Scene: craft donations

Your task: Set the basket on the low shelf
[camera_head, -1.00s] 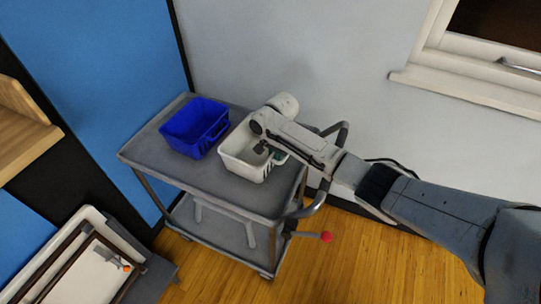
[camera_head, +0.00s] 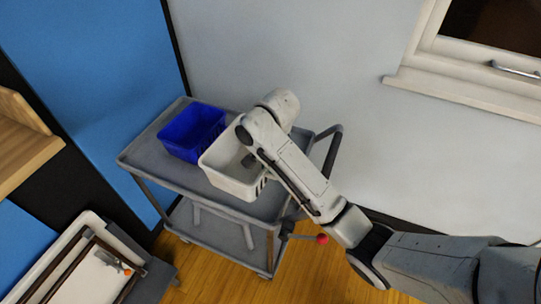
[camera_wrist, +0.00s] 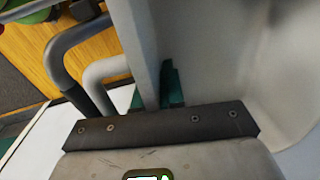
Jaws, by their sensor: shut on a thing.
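A white basket (camera_head: 228,178) is over the near right part of the grey cart's top in the head view. It looks raised, though the gap beneath it is hard to judge. My gripper (camera_head: 251,162) is shut on the basket's wall at the right side, and my wrist partly hides it. The basket's pale wall (camera_wrist: 225,60) fills much of the wrist view, with a teal fingertip (camera_wrist: 172,84) against it. The cart's lower shelf (camera_head: 218,236) shows under the top. Which shelf is the low shelf, I cannot tell.
A blue basket (camera_head: 190,133) stands on the cart's top (camera_head: 152,152), close to the white one. The cart's handle (camera_head: 330,150) rises at the right. Wooden floor (camera_head: 205,267) lies in front.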

